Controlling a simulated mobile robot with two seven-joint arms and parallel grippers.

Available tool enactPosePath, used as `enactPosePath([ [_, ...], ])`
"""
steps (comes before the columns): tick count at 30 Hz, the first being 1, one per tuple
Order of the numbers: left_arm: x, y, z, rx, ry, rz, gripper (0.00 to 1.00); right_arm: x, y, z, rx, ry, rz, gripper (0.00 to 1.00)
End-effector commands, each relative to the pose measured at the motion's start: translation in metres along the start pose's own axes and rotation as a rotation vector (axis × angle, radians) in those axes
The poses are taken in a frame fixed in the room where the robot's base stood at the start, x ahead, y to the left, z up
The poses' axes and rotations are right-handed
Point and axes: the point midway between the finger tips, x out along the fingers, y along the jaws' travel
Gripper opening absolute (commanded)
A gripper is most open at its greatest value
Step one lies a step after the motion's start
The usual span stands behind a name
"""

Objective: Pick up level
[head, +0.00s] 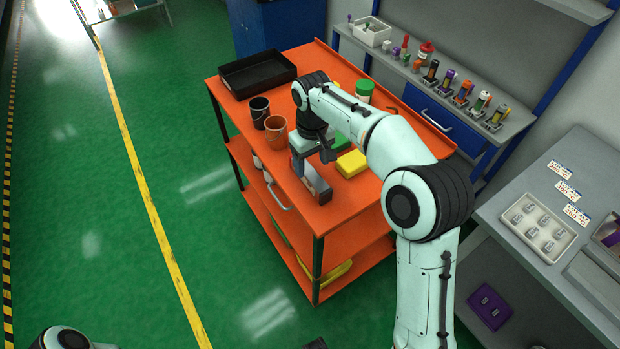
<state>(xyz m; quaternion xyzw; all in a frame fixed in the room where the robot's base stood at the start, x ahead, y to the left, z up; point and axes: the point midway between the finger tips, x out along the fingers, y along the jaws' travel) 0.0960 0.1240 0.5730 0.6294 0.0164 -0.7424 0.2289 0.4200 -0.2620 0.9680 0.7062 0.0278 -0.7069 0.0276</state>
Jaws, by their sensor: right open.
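A grey, bar-shaped object (318,189) that looks like the level lies on the orange cart's top, near its front edge. My right gripper (308,172) is open and points down at the far end of this bar. Its fingers overlap the bar in the picture, and I cannot tell whether they touch it. The gripper and wrist hide part of the bar. Only a piece of my left arm shows at the bottom left; its gripper is not in view.
The orange cart (345,207) also carries a black tray (258,74), a black cup (260,112), a terracotta cup (275,134), a yellow block (352,163) and a green-lidded container (364,90). A grey bench (540,160) stands right. Green floor (110,250) is open left.

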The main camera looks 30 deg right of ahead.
Motion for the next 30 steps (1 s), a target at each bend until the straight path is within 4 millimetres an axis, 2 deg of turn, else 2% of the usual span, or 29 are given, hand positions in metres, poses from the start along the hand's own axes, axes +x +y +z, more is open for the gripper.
enactPosePath([
  [12, 0.01, -0.004, 0.001, -0.001, -0.003, -0.001, 0.43, 0.05, -0.005, 0.004, 0.001, -0.001, 0.0, 0.66],
  [20, 0.009, -0.004, 0.001, -0.001, -0.003, -0.001, 0.43, 0.053, -0.005, 0.004, 0.001, 0.001, 0.0, 0.66],
  [21, 0.009, -0.004, 0.001, -0.001, -0.003, -0.001, 0.43, 0.053, -0.005, 0.004, 0.001, 0.001, 0.0, 0.63],
  [23, 0.009, -0.004, 0.001, -0.001, -0.003, -0.001, 0.43, 0.053, -0.005, 0.004, 0.0, 0.001, 0.0, 0.43],
  [24, 0.009, -0.004, 0.001, -0.001, -0.003, -0.001, 0.43, 0.053, -0.005, 0.004, 0.0, 0.001, 0.0, 0.3],
  [27, 0.009, -0.004, 0.001, -0.001, -0.003, -0.001, 0.43, 0.052, -0.005, 0.004, 0.0, 0.001, 0.0, 0.02],
  [30, 0.009, -0.004, 0.001, -0.001, -0.003, -0.001, 0.43, 0.052, -0.005, 0.003, 0.0, 0.002, 0.0, 0.02],
])
